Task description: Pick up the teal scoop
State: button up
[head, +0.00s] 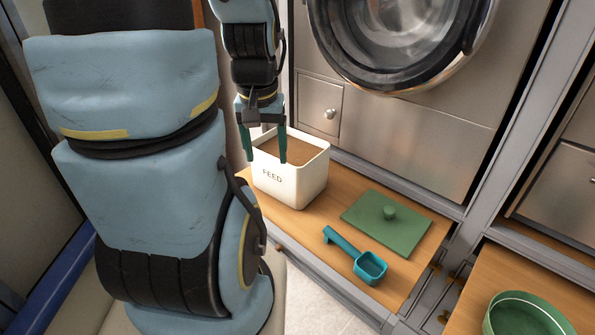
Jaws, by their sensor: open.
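The teal scoop (369,268) lies on the wooden bench top, its cup toward the front right and its handle pointing back left. My gripper (267,158) hangs fingers-down at the white bin marked FEED, up and left of the scoop. Its two green fingers are apart with nothing seen between them. The fingers overlap the bin in the picture; whether they touch it cannot be told. The scoop is fully in view and apart from the gripper.
The white FEED bin (290,188) holds brown feed. A green lid with a knob (386,222) lies flat just behind the scoop. A green bowl (524,316) stands on another wooden surface at the lower right. A metal front with a round door (400,40) rises behind the bench.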

aim_at(370, 268)
jog(key=k+l+u, duration=0.25)
jog(key=l+u, duration=0.15)
jog(key=k+l+u, duration=0.55)
jog(key=u, duration=0.25)
jog(key=k, duration=0.1)
